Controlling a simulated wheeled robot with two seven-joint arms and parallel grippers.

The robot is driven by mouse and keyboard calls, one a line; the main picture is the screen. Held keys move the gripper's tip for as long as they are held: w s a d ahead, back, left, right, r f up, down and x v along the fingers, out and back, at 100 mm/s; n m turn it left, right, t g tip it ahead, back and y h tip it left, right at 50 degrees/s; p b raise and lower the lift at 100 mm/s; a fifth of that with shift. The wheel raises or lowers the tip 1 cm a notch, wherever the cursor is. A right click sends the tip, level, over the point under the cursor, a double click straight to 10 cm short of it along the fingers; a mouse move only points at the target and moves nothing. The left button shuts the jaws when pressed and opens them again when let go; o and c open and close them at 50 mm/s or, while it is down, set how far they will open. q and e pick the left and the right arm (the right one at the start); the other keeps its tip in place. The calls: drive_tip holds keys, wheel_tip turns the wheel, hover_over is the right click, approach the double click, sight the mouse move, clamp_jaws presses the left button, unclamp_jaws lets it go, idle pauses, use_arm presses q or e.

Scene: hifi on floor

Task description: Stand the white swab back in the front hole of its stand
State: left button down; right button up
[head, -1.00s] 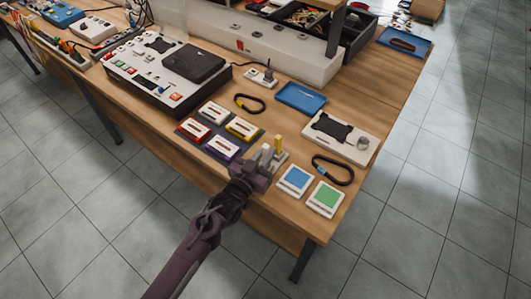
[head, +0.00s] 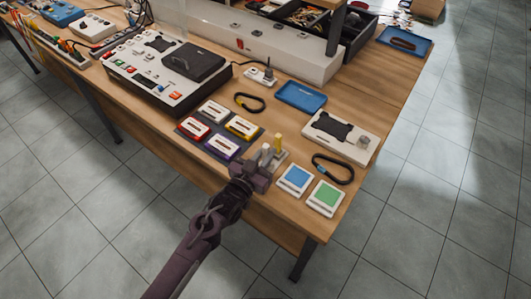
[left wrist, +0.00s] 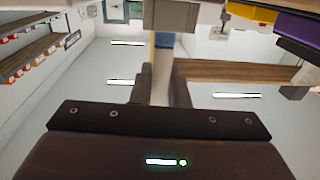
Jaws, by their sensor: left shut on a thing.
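The white swab (head: 266,150) shows only as a short pale top above my left gripper (head: 262,163) in the head view. The left gripper (left wrist: 160,88) is shut on it at the table's front edge. The stand (head: 282,158) is a small grey-beige block just behind and right of the gripper, partly hidden by it. A yellow swab (head: 278,142) stands upright in it. The front hole is hidden, and I cannot tell whether the white swab's lower end is inside it. My right gripper is not in view.
Several cassettes on a dark mat (head: 214,158) lie left of the stand. A blue card (head: 295,178) and a green card (head: 326,196) lie to its right. A black strap loop (head: 333,169) and a blue tray (head: 300,96) lie farther back. Bare wood lies behind the stand.

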use_arm(q)
drive_tip(key=shift+f+b, duration=0.5)
drive_tip(key=shift+f, duration=0.2)
idle(0.8)
drive_tip(key=c, duration=1.3)
unclamp_jaws()
drive_tip(key=shift+s+a+f, duration=0.1)
drive_tip(key=shift+s+a, duration=0.2)
drive_tip(key=shift+s, duration=0.15)
drive_tip(key=b+v, duration=0.1)
drive_tip(key=v, duration=0.5)
drive_tip(key=shift+s, duration=0.1)
drive_tip(key=shift+s+a, duration=0.15)
wheel_tip(320, 180, up, 6)
drive_tip(key=p, duration=0.5)
drive_tip(key=shift+p, duration=0.3)
